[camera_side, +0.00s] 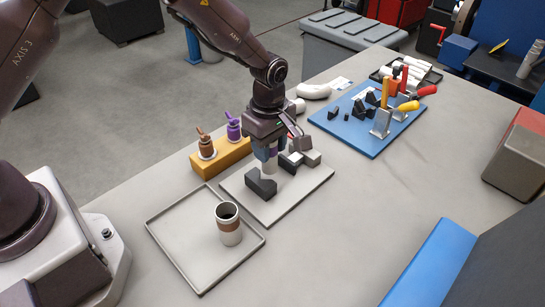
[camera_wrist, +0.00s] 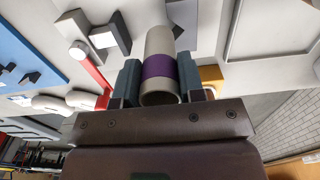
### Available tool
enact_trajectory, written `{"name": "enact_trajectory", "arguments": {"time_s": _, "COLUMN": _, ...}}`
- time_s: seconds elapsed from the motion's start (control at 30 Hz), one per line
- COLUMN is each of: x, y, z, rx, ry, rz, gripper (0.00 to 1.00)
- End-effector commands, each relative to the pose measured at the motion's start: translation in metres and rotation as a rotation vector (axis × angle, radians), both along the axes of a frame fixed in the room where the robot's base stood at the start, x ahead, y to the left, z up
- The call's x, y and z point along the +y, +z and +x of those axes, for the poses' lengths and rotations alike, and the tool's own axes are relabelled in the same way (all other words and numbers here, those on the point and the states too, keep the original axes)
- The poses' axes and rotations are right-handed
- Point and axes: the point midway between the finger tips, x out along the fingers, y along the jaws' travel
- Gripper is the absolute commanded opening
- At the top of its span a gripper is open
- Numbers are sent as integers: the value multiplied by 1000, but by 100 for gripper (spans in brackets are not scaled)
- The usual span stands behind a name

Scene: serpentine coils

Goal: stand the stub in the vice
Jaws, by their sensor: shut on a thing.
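My gripper (camera_side: 268,152) is shut on a pale stub with a purple band (camera_wrist: 160,68). In the wrist view the stub sits between the two fingers. In the side view the pale lower part of the stub (camera_side: 268,168) shows below the fingers, roughly upright. The vice's pale base plate (camera_side: 297,193) lies below, with a dark near jaw (camera_side: 261,185) and a dark far jaw (camera_side: 290,163) beside a light block (camera_side: 311,157). The stub's lower end is over or between the jaws; I cannot tell if it touches the plate.
A grey tray (camera_side: 185,249) holds another stub with a brown band (camera_side: 229,223). An ochre block (camera_side: 222,157) carries a purple and a brown fitting. A blue board (camera_side: 372,139) with tools stands beyond. A red bar (camera_wrist: 92,68) shows in the wrist view.

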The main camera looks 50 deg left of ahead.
Motion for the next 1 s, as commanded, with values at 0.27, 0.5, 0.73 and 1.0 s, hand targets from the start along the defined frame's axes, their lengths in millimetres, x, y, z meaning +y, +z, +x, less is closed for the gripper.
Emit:
{"name": "enact_trajectory", "arguments": {"time_s": 0.27, "x": -1, "y": -31, "z": 7, "rx": 2, "ry": 1, "rz": 0, "gripper": 0}}
{"name": "enact_trajectory", "arguments": {"time_s": 0.5, "x": -2, "y": -39, "z": 7, "rx": -1, "ry": 1, "rz": -1, "gripper": 0}}
{"name": "enact_trajectory", "arguments": {"time_s": 0.73, "x": -2, "y": -42, "z": 7, "rx": -1, "ry": 1, "rz": -1, "gripper": 0}}
{"name": "enact_trajectory", "arguments": {"time_s": 1.0, "x": -2, "y": -42, "z": 7, "rx": -1, "ry": 1, "rz": -1, "gripper": 62}}
